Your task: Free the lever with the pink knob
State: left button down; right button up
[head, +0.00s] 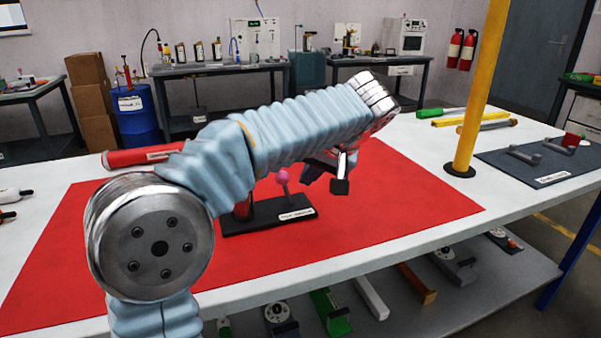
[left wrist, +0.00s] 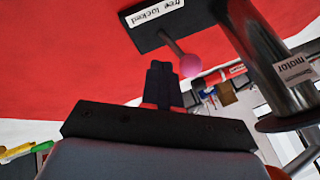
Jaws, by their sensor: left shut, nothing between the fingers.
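The lever with the pink knob (head: 282,176) rises from a dark base plate (head: 268,222) on the red mat. In the left wrist view the pink knob (left wrist: 190,64) sits on a grey rod leaning from the plate (left wrist: 198,14), beside a label (left wrist: 155,11) reading "free" and "locked". My left gripper (head: 340,187) is shut and empty, to the right of the knob in the head view. In the left wrist view its fingertips (left wrist: 160,68) are close beside the knob; contact cannot be told. My arm hides part of the plate. My right gripper is out of view.
A grey cylinder (left wrist: 262,45) labelled "motor" stands near the lever in the left wrist view. A yellow post (head: 476,90) rises at the table's right. A grey plate (head: 530,160) with handles lies beyond it. The red mat (head: 400,205) is clear right of the lever.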

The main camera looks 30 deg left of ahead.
aim_at(288, 181)
pick_arm(q)
jog(key=shift+s+a, duration=0.3)
jog(key=shift+a, duration=0.55)
jog(key=shift+f, duration=0.1)
jog(key=b, duration=0.1)
jog(key=t+h+b, duration=0.1)
jog(key=b, duration=0.1)
jog(key=shift+s+a+f+n, duration=0.25)
jog(key=shift+s+a+n, duration=0.05)
jog(key=shift+s+a, duration=0.05)
jog(key=shift+s+a+r+t+b, duration=0.2)
jog(key=shift+t+b, duration=0.1)
jog(key=shift+b, duration=0.2)
jog(key=shift+s+a+r, duration=0.1)
jog(key=shift+s, duration=0.05)
